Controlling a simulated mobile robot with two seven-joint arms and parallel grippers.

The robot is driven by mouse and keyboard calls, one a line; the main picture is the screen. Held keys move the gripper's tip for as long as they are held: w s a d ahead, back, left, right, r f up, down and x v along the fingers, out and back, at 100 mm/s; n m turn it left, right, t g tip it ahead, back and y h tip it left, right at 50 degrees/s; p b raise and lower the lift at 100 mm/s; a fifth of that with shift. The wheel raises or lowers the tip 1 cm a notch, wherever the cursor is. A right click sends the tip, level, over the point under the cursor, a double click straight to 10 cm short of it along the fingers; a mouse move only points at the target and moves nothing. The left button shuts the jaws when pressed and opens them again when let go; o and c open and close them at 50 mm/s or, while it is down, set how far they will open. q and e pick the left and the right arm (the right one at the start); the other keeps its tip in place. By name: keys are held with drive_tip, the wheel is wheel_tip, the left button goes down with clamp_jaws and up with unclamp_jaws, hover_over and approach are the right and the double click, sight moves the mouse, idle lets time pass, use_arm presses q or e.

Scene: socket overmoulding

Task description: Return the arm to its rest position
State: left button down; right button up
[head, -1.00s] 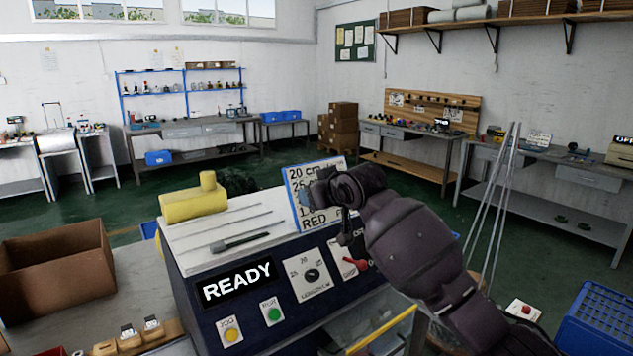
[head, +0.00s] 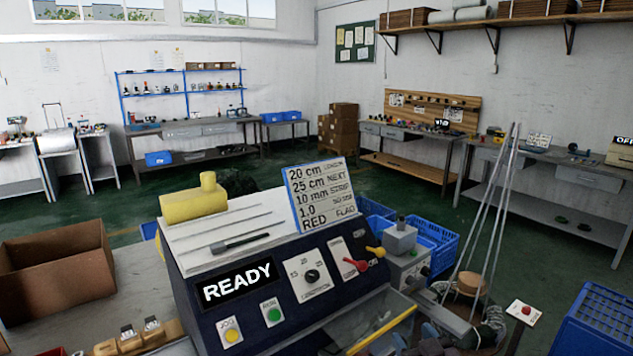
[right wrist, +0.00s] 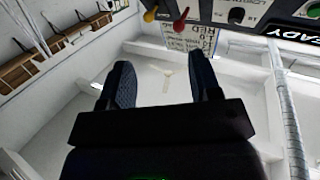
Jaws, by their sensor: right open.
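My right gripper (right wrist: 162,82) shows in the right wrist view with its two dark fingers apart and nothing between them. White walls fill the gap behind the fingers. The machine's control panel (head: 290,318) is in the middle of the head view, with a lit READY display (head: 237,283) and a red lever (head: 355,265). In the right wrist view, the red lever (right wrist: 182,19) and a yellow knob (right wrist: 150,15) lie beyond the fingers, apart from them. My left gripper is not in view.
A cardboard box (head: 55,275) stands at the left. A yellow object (head: 193,204) and a label card (head: 323,197) are on the machine's top. Thin upright rods (head: 490,220) and a blue crate (head: 600,320) stand at the right. Green floor lies open behind.

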drive_tip(key=s+d+f+m+g+h, duration=0.1)
drive_tip(key=s+d+f, duration=0.3)
drive_tip(key=s+f, duration=0.5)
drive_tip(key=s+d+f+m+g+h, duration=0.1)
drive_tip(key=s+d+f+g+h, duration=0.1)
drive_tip(key=s+f, duration=0.7)
drive_tip(key=s+d+g, duration=0.1)
drive_tip(key=s+d, duration=0.1)
drive_tip(key=s, duration=0.4)
drive_tip(key=shift+d+m+g+h, duration=0.3)
drive_tip(key=shift+m+g+h, duration=0.1)
